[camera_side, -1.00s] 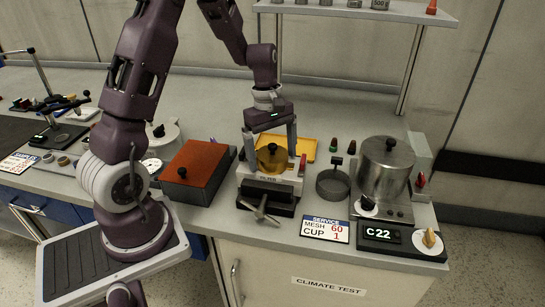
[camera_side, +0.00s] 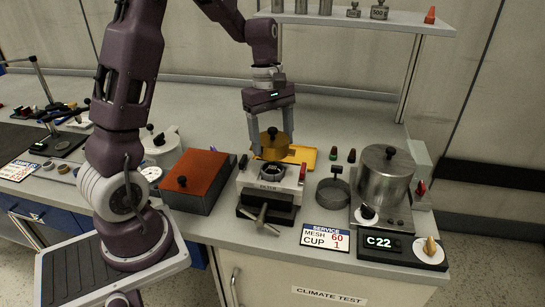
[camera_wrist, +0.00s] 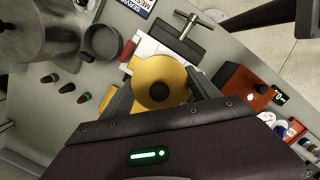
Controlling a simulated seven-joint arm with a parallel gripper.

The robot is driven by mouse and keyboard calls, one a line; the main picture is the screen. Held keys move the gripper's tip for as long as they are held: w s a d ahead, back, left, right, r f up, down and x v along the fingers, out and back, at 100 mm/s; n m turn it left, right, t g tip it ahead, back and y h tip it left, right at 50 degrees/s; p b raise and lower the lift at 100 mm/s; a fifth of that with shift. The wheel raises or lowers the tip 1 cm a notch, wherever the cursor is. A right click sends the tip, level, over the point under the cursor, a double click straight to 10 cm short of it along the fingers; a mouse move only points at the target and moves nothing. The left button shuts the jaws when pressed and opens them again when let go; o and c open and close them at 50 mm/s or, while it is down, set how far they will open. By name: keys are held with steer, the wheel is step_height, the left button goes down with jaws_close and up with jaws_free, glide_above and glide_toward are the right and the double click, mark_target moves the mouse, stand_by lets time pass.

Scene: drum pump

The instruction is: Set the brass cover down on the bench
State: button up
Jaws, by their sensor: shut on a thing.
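The brass cover (camera_side: 274,146) is a round gold disc with a dark knob on top. My gripper (camera_side: 272,140) is shut on it, one finger on each side, and holds it above the back part of the filter housing. In the wrist view the cover (camera_wrist: 159,82) lies between the two fingers of my gripper (camera_wrist: 160,95). The white and black filter housing (camera_side: 270,186) stands open below, with a dark round opening showing. The grey bench (camera_side: 330,125) carries everything; a yellow tray (camera_side: 303,154) lies on it behind the housing, partly hidden by the cover and gripper.
An orange-lidded box (camera_side: 196,175) stands left of the housing. A mesh cup (camera_side: 333,193) and a steel pot (camera_side: 386,175) stand to the right. Small dark plugs (camera_side: 342,155) stand behind the cup. The bench behind the tray is clear, with a shelf (camera_side: 360,20) above at the back.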

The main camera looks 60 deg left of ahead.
mark_target(274, 129)
step_height(274, 129, up, 6)
steer(key=shift+r, duration=0.1)
steer(key=shift+w+a+f+n+t, duration=0.15)
steer(key=shift+a+f+n, duration=0.85)
steer(key=shift+a+f, duration=2.9)
steer(key=shift+w+a+f+n+t, duration=0.15)
steer(key=shift+a+f+n, duration=1.35)
steer(key=shift+a, duration=4.25)
steer(key=shift+w+a+f+n+t, duration=0.15)
steer(key=shift+a+f+n, duration=0.35)
steer(key=shift+a+f, duration=3.6)
steer(key=shift+s+a+r, duration=0.1)
steer(key=shift+a+r, duration=0.5)
steer(key=shift+a, duration=0.15)
steer(key=shift+f, duration=0.55)
steer(key=shift+f, duration=0.15)
steer(key=shift+f, duration=0.65)
